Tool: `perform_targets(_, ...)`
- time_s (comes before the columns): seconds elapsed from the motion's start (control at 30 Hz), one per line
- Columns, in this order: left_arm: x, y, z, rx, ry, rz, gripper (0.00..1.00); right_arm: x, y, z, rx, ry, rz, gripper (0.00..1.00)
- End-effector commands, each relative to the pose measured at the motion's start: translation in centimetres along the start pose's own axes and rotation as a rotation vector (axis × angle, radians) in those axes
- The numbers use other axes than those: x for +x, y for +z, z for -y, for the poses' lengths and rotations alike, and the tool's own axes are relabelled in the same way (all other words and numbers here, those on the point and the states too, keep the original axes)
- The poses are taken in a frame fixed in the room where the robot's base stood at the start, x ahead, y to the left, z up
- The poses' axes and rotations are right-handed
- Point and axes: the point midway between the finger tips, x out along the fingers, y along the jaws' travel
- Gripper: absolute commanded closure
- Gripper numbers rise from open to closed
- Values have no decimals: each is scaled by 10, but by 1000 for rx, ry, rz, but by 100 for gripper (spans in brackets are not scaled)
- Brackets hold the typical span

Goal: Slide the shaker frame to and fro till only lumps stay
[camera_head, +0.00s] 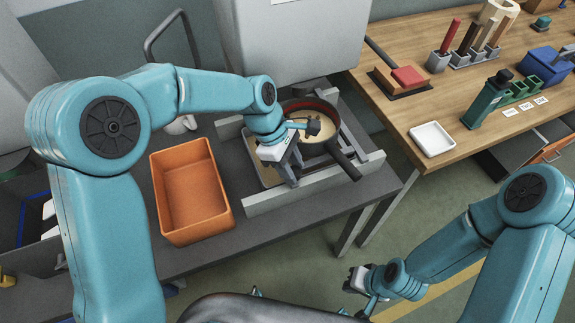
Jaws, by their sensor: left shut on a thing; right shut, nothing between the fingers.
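The shaker frame (262,200) has light grey rails and stands on the grey bench in the head view. Inside it sits a round red-rimmed sieve (327,108) with pale material in it; a dark handle juts toward the front right. My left gripper (291,176) is down at the front of the frame, shut on a part there; its fingers and wrist hide the exact grip. Whether lumps lie in the pale material cannot be told. My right gripper (357,282) is shut and empty, low over the floor in front of the bench.
An empty orange bin (190,192) stands left of the frame on the bench. A large grey housing hangs close behind the sieve.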

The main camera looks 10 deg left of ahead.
Motion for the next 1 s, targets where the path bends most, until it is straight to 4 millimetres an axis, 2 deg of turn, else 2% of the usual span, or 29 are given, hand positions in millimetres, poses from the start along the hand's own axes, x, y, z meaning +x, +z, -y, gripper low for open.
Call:
perform_targets(0.03,-1,0,-1,0,3,1,56,0,0,0,0,0,0,100)
perform_targets(0.1,-1,0,-1,0,3,1,39,0,0,0,0,0,0,100)
perform_targets(0.47,-6,2,-1,1,5,0,39,0,0,0,0,0,0,100)
perform_targets(0.57,-20,8,-1,2,6,1,39,0,0,0,0,0,0,100)
perform_targets(0.67,-43,18,-2,3,8,1,39,0,0,0,0,0,0,100)
perform_targets(1.0,-130,54,-1,3,7,1,39,-3,0,1,0,0,0,100)
